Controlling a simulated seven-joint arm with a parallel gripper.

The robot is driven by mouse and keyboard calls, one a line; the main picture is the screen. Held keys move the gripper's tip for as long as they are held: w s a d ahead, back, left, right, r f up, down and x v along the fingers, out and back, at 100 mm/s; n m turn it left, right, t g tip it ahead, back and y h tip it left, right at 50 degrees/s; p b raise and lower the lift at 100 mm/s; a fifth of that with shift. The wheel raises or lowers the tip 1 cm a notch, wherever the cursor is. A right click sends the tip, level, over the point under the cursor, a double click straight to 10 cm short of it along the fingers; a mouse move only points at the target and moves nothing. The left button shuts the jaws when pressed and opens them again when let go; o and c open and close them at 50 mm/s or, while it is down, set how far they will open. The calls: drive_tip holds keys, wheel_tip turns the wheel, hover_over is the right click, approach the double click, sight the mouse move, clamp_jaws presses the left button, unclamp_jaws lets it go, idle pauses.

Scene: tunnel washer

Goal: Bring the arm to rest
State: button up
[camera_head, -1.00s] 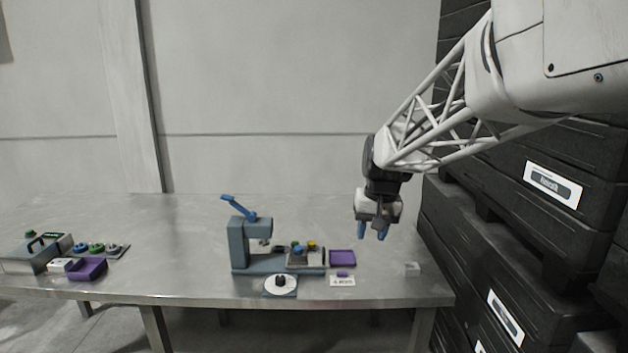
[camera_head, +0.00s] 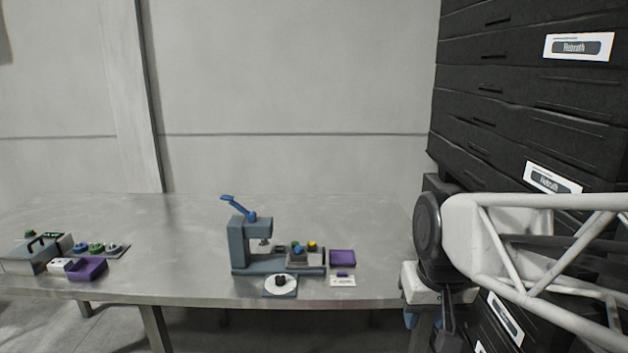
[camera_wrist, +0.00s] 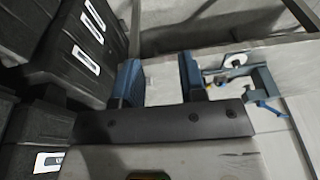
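My gripper (camera_head: 424,322) is low at the right end of the metal bench (camera_head: 190,285), in front of and beside its right edge. In the wrist view its two blue fingers (camera_wrist: 160,78) stand apart with nothing between them, so it is open and empty. In the head view one blue fingertip shows; the rest is partly hidden by my wrist and arm. My arm reaches in from the right, folded low.
A blue-grey press (camera_head: 239,243) with a blue lever stands mid-bench. Beside it are a purple tray (camera_head: 342,257), a label card (camera_head: 343,281) and a white disc (camera_head: 280,284). Another purple tray (camera_head: 88,269) is at left. Black crates (camera_head: 490,90) stack close at right.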

drive_tip(key=s+d+f, duration=0.1)
drive_tip(key=s+f, duration=0.2)
drive_tip(key=s, duration=0.5)
idle(2.1)
